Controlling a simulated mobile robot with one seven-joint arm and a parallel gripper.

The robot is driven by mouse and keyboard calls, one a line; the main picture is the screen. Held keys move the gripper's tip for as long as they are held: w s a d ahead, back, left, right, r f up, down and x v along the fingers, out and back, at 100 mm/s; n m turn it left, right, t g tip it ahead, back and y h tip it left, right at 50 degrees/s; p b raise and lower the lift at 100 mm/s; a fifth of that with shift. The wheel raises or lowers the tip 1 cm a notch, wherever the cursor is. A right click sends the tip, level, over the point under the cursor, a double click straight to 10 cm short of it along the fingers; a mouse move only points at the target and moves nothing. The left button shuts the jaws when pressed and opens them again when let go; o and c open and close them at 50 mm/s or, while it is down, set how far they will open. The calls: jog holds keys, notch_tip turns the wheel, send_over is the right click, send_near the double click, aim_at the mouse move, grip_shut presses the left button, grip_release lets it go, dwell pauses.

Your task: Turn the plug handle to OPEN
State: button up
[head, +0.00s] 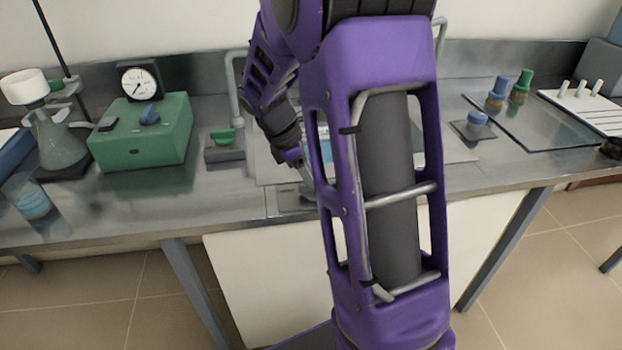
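I cannot tell for sure which part is the plug handle, and no OPEN marking is readable. A small green handle (222,136) sits on a grey block right of that box. My gripper (306,182) is low over the middle of the bench, right of both handles and apart from them. My purple arm hides most of it, so its fingers do not show clearly. A light blue patch behind the arm is mostly hidden.
A dial gauge (139,81) stands behind the green box. A flask (58,140) and a blue-filled beaker (32,198) stand at far left. At right, a glass sheet (540,118) lies near bottles and a white pegged rack (590,108). My arm blocks the bench centre.

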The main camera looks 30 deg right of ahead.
grip_shut()
jog(key=shift+r+m+p, duration=0.15)
jog(key=shift+m+p, duration=0.25)
jog(key=shift+p, duration=0.1)
jog(key=m+g+p, duration=0.1)
jog(key=m+p, duration=0.1)
jog(key=shift+w+r+m+p, duration=0.1)
jog(key=shift+m+p, duration=0.25)
jog(key=shift+m, duration=0.05)
jog(key=m+g+y+p, duration=0.1)
jog(key=m, duration=0.1)
jog(key=m+y+p, duration=0.1)
jog(key=m+p, duration=0.1)
jog(key=m, duration=0.1)
jog(key=shift+w+d+m+g+p, duration=0.1)
jog(key=shift+d+m+g+p, duration=0.05)
jog(key=shift+m+g+p, duration=0.2)
jog(key=m+y+p, duration=0.1)
jog(key=m, duration=0.3)
jog(key=shift+d+g+y+p, duration=0.15)
jog(key=shift+g+y+p, duration=0.2)
jog(key=shift+y+p, duration=0.05)
jog(key=m, duration=0.2)
jog(key=m+y+p, duration=0.1)
jog(key=m, duration=0.1)
jog(key=shift+d+f+m+y, duration=0.1)
jog(key=shift+f+m+y, duration=0.1)
jog(key=shift+m+y, duration=0.1)
jog(key=shift+o, duration=0.3)
grip_release()
